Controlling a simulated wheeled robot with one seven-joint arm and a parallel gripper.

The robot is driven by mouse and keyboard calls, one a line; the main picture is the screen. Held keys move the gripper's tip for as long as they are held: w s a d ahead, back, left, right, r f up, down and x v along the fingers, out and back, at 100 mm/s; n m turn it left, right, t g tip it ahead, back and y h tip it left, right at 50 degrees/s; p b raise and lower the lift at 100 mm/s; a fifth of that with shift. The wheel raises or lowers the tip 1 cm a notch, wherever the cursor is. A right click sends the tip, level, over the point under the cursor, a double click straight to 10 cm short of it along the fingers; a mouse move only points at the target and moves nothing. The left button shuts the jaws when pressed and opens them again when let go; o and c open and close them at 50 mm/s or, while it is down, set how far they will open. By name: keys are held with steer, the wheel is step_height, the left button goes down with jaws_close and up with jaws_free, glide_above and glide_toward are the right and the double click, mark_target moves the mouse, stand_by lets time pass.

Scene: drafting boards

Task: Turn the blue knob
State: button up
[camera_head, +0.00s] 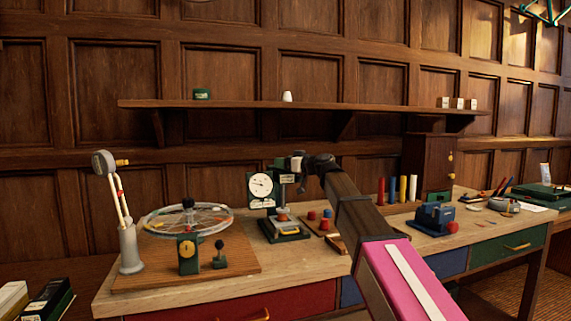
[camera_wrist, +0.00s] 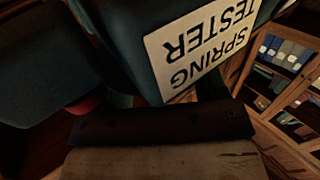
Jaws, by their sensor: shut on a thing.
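My gripper (camera_head: 298,164) is at the upper right side of a dark green device with a round white dial (camera_head: 262,186). In the wrist view a white label (camera_wrist: 208,42) reads SPRING TESTER, upside down, on a dark blue-green body (camera_wrist: 130,35). My gripper is shut on a part there, but its fingertips and what they hold are mostly hidden. I cannot make out a blue knob clearly in either view. A dark bluish shape (camera_wrist: 45,60) fills the left of the wrist view, too dark to identify.
The wooden bench (camera_head: 120,297) carries a glass wheel (camera_head: 187,219), a grey holder with rods (camera_head: 131,250), red and blue pieces (camera_head: 319,219), coloured cylinders (camera_head: 402,189) and a blue vise-like block (camera_head: 436,215). A shelf (camera_head: 240,104) runs above. Shelving (camera_wrist: 290,75) shows in the wrist view.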

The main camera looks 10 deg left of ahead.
steer(key=shift+s+a+m+t+h, duration=0.1)
steer(key=shift+s+m+t+h, duration=0.05)
steer(key=shift+m+t+h, duration=0.9)
steer(key=shift+s+m+t+h, duration=0.1)
steer(key=shift+m+t+h, duration=0.6)
steer(key=shift+t, duration=0.65)
steer(key=shift+m, duration=0.25)
steer(key=o, duration=0.9)
steer(key=shift+o, duration=0.2)
steer(key=v, duration=1)
steer(key=shift+s+d, duration=0.25)
